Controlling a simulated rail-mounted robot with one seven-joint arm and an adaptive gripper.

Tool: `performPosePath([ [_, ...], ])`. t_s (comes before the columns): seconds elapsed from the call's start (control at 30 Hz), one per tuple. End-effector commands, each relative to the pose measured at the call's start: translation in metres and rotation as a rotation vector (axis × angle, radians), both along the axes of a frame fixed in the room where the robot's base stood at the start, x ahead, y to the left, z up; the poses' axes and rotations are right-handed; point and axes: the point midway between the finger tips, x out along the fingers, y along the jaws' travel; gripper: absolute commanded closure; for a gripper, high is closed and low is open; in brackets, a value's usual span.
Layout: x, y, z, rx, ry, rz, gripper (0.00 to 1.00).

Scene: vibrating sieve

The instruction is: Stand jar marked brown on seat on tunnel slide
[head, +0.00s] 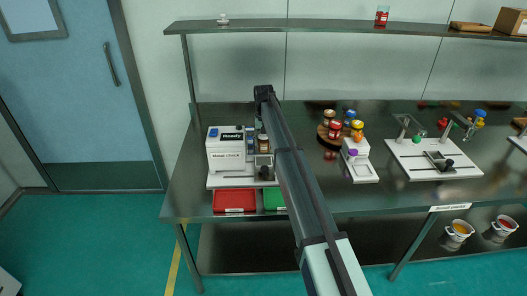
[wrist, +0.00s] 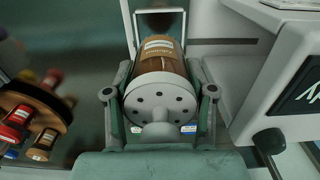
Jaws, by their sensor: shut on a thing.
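My gripper (wrist: 159,100) is shut on the brown jar (wrist: 158,50), with one finger on each side of it. The jar has a brown body, a pale label and a grey lid with holes, which faces the wrist camera. In the head view the jar (head: 262,141) shows small beside the metal check machine, under the end of my arm. A pale metal frame (wrist: 181,22), perhaps part of the tunnel slide, stands just beyond the jar in the wrist view. The seat is hidden, and I cannot tell whether the jar touches it.
The white metal check machine (head: 226,150) reads "Ready". A red tray (head: 235,200) and a green tray (head: 274,199) lie in front. A round wooden stand (head: 325,136) holds several jars to the right. A shelf (head: 340,26) runs above.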

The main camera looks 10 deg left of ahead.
Motion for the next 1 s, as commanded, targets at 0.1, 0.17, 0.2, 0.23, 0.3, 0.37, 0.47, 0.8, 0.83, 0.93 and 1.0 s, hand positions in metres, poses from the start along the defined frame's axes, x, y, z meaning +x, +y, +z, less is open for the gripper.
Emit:
performPosePath([
  [0.1, 0.000, 0.000, -0.015, 0.000, 0.001, 0.000, 0.80],
  [0.17, 0.000, 0.000, -0.020, 0.000, 0.000, 0.000, 0.80],
  [0.2, 0.000, 0.000, -0.021, 0.000, 0.000, 0.000, 0.80],
  [0.23, 0.000, 0.000, -0.023, 0.000, -0.001, 0.000, 0.80],
  [0.3, 0.000, 0.000, -0.026, 0.000, 0.000, 0.000, 0.80],
  [0.37, 0.000, 0.000, -0.031, 0.000, 0.001, 0.000, 0.80],
  [0.47, 0.000, 0.000, -0.043, 0.000, 0.002, 0.000, 0.80],
  [0.8, 0.000, 0.000, -0.066, 0.000, -0.001, 0.000, 0.80],
  [0.83, 0.000, 0.000, -0.066, 0.000, -0.001, 0.000, 0.80],
  [0.93, 0.000, 0.000, -0.066, 0.000, 0.000, 0.000, 0.80],
  [1.0, 0.000, 0.000, -0.068, 0.000, 0.000, 0.000, 0.80],
])
